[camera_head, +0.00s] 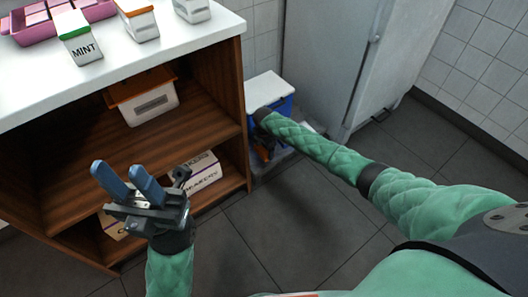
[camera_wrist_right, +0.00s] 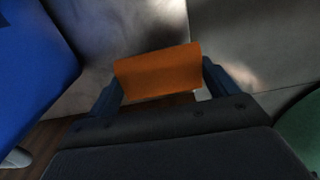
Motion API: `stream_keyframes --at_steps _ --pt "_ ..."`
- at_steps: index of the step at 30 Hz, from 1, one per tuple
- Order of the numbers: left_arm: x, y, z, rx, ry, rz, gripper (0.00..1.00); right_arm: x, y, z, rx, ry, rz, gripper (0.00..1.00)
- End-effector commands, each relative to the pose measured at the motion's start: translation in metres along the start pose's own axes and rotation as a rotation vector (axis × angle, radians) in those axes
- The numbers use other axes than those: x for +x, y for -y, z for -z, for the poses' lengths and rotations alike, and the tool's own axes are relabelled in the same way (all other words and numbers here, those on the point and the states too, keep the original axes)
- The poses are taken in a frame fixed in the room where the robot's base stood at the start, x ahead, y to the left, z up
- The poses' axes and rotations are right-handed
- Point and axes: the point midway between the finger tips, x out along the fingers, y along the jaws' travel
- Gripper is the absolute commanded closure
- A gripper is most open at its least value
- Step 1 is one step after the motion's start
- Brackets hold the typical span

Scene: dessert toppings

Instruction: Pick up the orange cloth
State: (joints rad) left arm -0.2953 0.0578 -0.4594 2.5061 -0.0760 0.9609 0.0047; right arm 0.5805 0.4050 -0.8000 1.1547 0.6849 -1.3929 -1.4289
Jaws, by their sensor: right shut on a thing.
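The orange cloth (camera_wrist_right: 158,72) sits between the two fingers of my right gripper (camera_wrist_right: 162,82) in the right wrist view, and the gripper is shut on it. In the head view my right gripper (camera_head: 262,148) reaches down beside the blue bin and is small and dark, with only a bit of orange showing. My left gripper (camera_head: 117,175) is in front of the wooden shelf unit, with its two blue fingers apart and nothing between them.
The blue bin (camera_head: 284,107) with a white lid stands between the wooden shelf unit (camera_head: 232,105) and a grey cabinet (camera_head: 325,50). Boxes sit on the shelves. A MINT container (camera_head: 80,48) and a pink tray (camera_head: 38,36) are on the white counter. The tiled floor (camera_head: 300,225) is clear.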

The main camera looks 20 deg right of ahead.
Motion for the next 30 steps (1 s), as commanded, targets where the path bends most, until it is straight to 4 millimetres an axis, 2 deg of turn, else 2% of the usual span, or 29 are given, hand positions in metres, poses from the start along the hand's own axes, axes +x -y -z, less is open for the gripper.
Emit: stream_keyframes --at_steps 1,6,15,21,30 --pt "0.005 0.001 0.001 0.009 0.005 -0.003 0.64 -0.01 0.009 -0.007 0.001 0.002 0.001 0.37" --pt "0.008 0.004 0.003 0.044 0.028 -0.017 0.64 -0.032 0.041 -0.025 0.001 0.001 0.0 0.37" --pt "0.01 0.008 0.007 0.081 0.044 -0.038 0.64 -0.061 0.085 -0.049 0.0 0.0 0.0 0.37" --pt "0.011 0.008 0.007 0.088 0.047 -0.042 0.64 -0.069 0.098 -0.056 0.0 0.0 -0.001 0.37" --pt "0.013 0.008 0.007 0.091 0.045 -0.039 0.64 -0.071 0.101 -0.058 0.0 -0.001 -0.001 0.37"
